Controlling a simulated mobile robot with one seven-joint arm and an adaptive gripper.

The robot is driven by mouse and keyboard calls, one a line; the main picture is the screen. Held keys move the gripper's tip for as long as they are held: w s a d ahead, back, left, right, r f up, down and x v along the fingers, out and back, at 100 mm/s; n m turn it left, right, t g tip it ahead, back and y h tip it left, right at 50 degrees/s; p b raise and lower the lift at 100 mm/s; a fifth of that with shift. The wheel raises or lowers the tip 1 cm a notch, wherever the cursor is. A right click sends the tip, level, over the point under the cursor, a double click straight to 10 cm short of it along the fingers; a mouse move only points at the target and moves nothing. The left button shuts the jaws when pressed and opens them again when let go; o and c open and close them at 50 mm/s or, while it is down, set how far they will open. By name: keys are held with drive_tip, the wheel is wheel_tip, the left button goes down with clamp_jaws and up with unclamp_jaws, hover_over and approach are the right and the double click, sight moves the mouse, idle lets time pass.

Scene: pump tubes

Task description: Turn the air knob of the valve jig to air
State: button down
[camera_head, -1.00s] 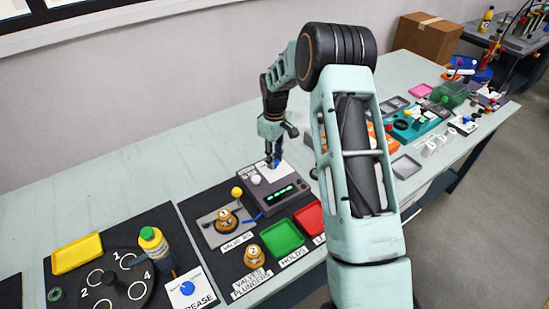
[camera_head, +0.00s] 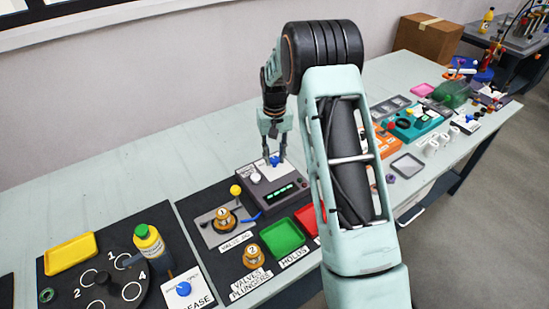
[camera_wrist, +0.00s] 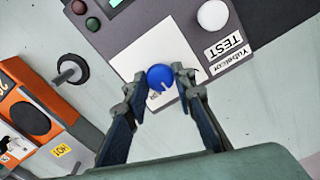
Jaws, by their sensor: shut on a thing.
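The blue air knob (camera_wrist: 160,77) sits on a white label plate (camera_wrist: 140,50) on the dark grey box of the valve jig (camera_head: 262,204). It also shows in the head view (camera_head: 275,160). A white pointer mark on the knob points toward the lower edge of the wrist view, near small print that I cannot read surely. My gripper (camera_wrist: 160,82) is shut on the knob, one fingertip on each side. In the head view my gripper (camera_head: 274,157) reaches down from above onto the box's back edge.
A white round knob (camera_wrist: 213,15) stands beside a TEST label. The box has a lit green display (camera_head: 280,192). The table behind the box is clear.

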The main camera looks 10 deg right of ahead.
sight(275, 159)
drive_tip(key=m, duration=0.4)
drive_tip(key=shift+m+b, duration=0.3)
drive_tip(key=shift+m, duration=0.1)
drive_tip(key=m, duration=0.4)
drive_tip(key=shift+r+m, duration=0.1)
drive_tip(key=shift+m, duration=0.2)
drive_tip(key=c, duration=1.6)
unclamp_jaws()
wheel_tip(275, 159, up, 12)
